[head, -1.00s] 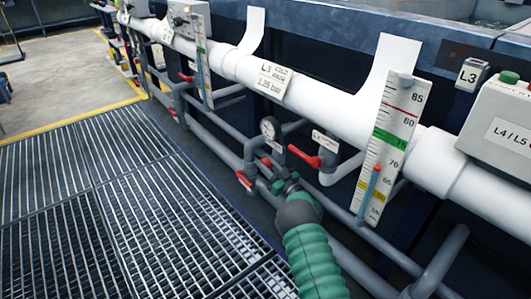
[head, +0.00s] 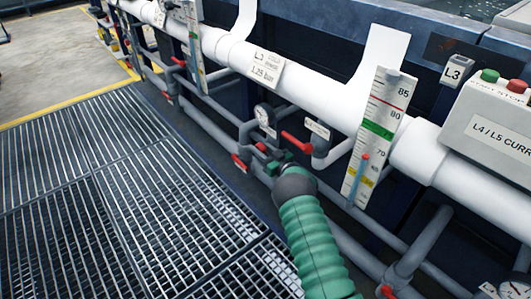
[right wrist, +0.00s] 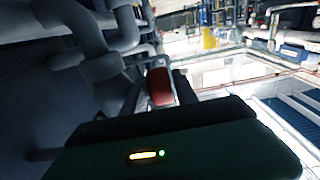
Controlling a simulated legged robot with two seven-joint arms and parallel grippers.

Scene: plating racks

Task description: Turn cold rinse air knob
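A white pipe bears a label (head: 266,69) marked L3 and 1.25 bar. Below it, by a round gauge (head: 265,117), are a small red knob (head: 261,147), a red handle (head: 241,164) and a longer red lever (head: 296,143). I cannot tell which is the air knob. My right gripper (head: 277,166), at the end of a green sleeved arm, is close beside the small red knob; contact is unclear. In the right wrist view a red knob or handle (right wrist: 160,86) shows just beyond the dark gripper body. The finger opening is not clear. My left gripper is out of view.
A thermometer scale board (head: 378,138) stands right of the arm. A grey box (head: 500,128) with red and green buttons sits at the far right. Grey pipes run below the white pipe. Grated floor (head: 110,205) lies open on the left.

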